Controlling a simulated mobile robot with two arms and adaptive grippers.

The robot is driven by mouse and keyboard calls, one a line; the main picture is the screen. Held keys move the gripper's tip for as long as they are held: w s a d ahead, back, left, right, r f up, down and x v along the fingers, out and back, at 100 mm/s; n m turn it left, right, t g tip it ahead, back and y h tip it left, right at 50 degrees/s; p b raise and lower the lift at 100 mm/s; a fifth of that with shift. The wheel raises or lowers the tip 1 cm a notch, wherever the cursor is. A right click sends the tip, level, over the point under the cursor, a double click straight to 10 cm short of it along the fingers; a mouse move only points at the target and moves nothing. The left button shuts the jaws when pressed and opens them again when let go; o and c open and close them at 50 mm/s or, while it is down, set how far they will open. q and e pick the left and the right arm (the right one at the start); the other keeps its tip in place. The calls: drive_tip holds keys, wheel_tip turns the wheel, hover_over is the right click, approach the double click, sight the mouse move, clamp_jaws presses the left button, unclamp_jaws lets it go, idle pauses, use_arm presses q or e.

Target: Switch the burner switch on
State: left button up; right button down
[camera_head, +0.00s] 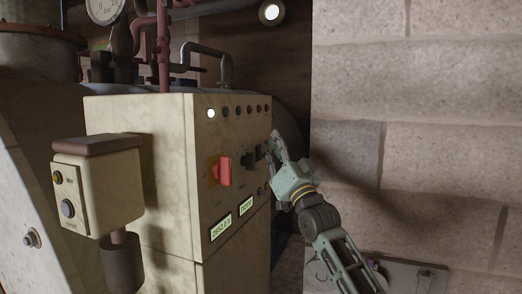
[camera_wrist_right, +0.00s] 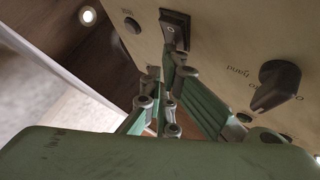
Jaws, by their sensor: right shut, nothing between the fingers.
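A black rocker switch (camera_wrist_right: 174,30) on the cream control panel shows at the top of the right wrist view; I cannot read a label that names it as the burner switch. My right gripper (camera_head: 273,146) is at the right part of the panel face in the head view. Its fingers (camera_wrist_right: 170,58) are shut and empty, with the tips at or very close to the lower end of the rocker switch; I cannot tell if they touch. In the head view the fingers partly cover that part of the panel. My left gripper is not in view.
A black rotary knob (camera_wrist_right: 275,85) is beside the rocker switch. The panel also bears a red switch (camera_head: 222,170), small displays (camera_head: 220,228) and a row of lamps, the leftmost (camera_head: 211,113) lit. A smaller box (camera_head: 100,185) stands left. A block wall (camera_head: 430,120) is right.

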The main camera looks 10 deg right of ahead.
drive_tip(key=shift+d, duration=0.15)
drive_tip(key=shift+s+d+f, duration=0.1)
drive_tip(key=shift+s+d, duration=0.35)
drive_tip(key=shift+d, duration=0.05)
drive_tip(key=shift+s+d+f+b, duration=0.15)
drive_tip(key=shift+s+d, duration=0.3)
drive_tip(key=shift+d, duration=0.25)
drive_tip(key=shift+s+d+f+b, duration=0.1)
drive_tip(key=shift+s+d+b, duration=0.05)
drive_tip(key=shift+s+d, duration=0.4)
drive_tip(key=shift+s+d+f+b, duration=0.15)
drive_tip(key=shift+s+d, duration=0.2)
drive_tip(key=shift+d, duration=0.45)
